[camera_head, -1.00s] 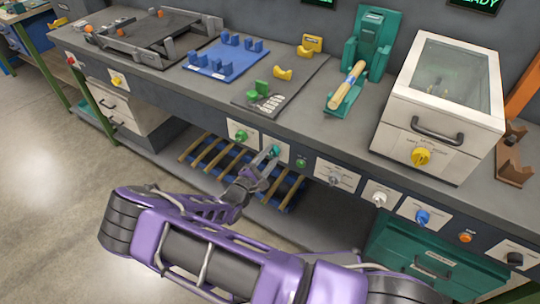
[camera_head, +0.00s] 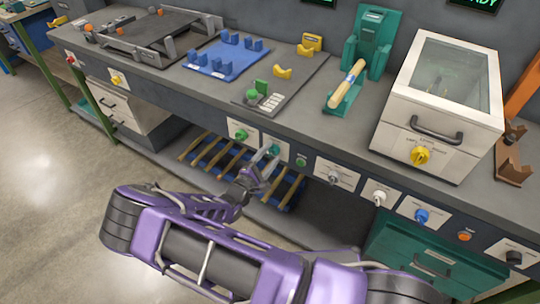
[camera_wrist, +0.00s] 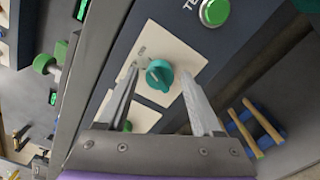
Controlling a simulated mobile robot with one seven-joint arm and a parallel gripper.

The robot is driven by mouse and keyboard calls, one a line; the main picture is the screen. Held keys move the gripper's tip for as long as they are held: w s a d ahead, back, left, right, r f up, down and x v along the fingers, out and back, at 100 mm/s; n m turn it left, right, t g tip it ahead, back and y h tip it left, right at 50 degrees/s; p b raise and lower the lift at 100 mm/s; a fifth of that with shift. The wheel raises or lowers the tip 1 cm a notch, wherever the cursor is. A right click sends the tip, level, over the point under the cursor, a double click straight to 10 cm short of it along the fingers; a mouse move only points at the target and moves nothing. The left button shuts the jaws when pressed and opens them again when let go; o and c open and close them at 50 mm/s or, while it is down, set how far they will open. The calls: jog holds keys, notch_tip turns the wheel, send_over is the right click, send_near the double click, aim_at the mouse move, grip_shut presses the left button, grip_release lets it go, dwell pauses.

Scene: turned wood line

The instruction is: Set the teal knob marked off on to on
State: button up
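The teal knob (camera_wrist: 158,75) sits on a cream plate (camera_wrist: 183,56) on the bench's front panel, with small markings too blurred to read fully. In the head view the teal knob (camera_head: 272,150) is partly behind my fingers. My gripper (camera_wrist: 160,92) is open, with one finger on each side of the knob in the wrist view. Gaps show between the knob and both fingers, so it is not gripped. In the head view my gripper (camera_head: 266,158) is in front of the panel, close to the knob.
A green knob (camera_head: 241,134) is left on the panel, and a green button (camera_head: 301,162) is right of the teal knob. Further right are a grey switch (camera_head: 334,177), a white knob (camera_head: 379,198) and a blue knob (camera_head: 421,215).

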dwell(0.3)
jog(key=v, duration=1.7)
jog(key=shift+s+a, duration=0.15)
jog(key=shift+s, duration=0.1)
jog(key=shift+w, duration=0.1)
